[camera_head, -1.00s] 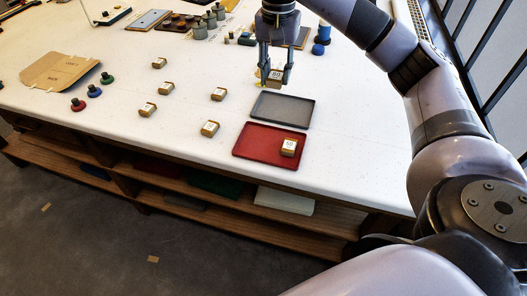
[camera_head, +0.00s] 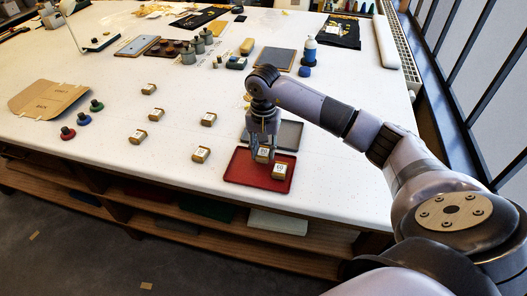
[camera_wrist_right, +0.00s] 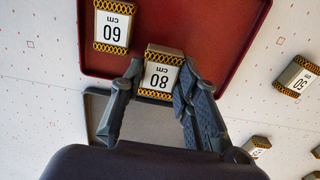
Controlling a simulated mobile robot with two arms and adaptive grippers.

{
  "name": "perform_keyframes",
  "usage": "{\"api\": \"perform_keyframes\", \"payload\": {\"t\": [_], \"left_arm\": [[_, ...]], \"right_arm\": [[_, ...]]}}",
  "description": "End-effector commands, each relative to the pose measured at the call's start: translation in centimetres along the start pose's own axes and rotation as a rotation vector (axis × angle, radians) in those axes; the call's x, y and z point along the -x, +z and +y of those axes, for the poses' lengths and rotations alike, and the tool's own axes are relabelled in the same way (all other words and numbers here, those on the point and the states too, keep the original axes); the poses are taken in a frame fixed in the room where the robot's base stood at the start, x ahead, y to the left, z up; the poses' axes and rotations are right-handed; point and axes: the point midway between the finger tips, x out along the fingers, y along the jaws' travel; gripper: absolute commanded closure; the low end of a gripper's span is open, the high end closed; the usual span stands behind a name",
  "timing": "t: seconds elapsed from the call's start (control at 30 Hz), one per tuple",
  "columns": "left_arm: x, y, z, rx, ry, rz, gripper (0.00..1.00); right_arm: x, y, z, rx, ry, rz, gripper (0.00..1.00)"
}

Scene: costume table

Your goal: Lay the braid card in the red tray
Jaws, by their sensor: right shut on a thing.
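My right gripper (camera_head: 263,150) is shut on a small card with patterned gold-and-black ends, the braid card (camera_wrist_right: 158,78), marked 80 cm in the right wrist view. In the head view it is over the red tray (camera_head: 237,167), toward the back edge. I cannot tell whether the card touches the tray. A similar card (camera_head: 279,171), marked 60 cm in the wrist view (camera_wrist_right: 112,27), lies in the tray's right part. My left gripper is not in view.
A grey tray (camera_head: 289,133) stands just behind the red one. Several more cards lie on the white table to the left, such as one (camera_head: 201,154) beside the red tray. Three spools, including a red one (camera_head: 68,133), stand farther left. The red tray's left part is clear.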

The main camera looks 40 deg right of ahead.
Motion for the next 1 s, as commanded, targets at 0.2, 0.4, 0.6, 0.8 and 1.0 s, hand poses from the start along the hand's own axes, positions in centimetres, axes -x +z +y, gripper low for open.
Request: {"api": "perform_keyframes", "payload": {"t": [0.2,0.4,0.6,0.8,1.0], "left_arm": [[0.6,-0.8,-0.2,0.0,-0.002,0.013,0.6],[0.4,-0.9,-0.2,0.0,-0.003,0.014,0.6],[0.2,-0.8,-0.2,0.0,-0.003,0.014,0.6],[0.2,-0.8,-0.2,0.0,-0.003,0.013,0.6],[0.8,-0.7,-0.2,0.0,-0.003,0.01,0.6]], "right_arm": [[-1.9,0.0,0.0,0.001,-0.001,0.0,0.9],[-2.0,0.0,0.0,0.001,-0.001,0.001,0.9],[-2.2,0.0,0.0,0.001,0.0,0.0,0.64],[-2.2,0.0,0.0,0.001,0.0,0.0,0.62],[-1.7,0.0,0.0,0.0,-0.001,0.0,0.62]]}}
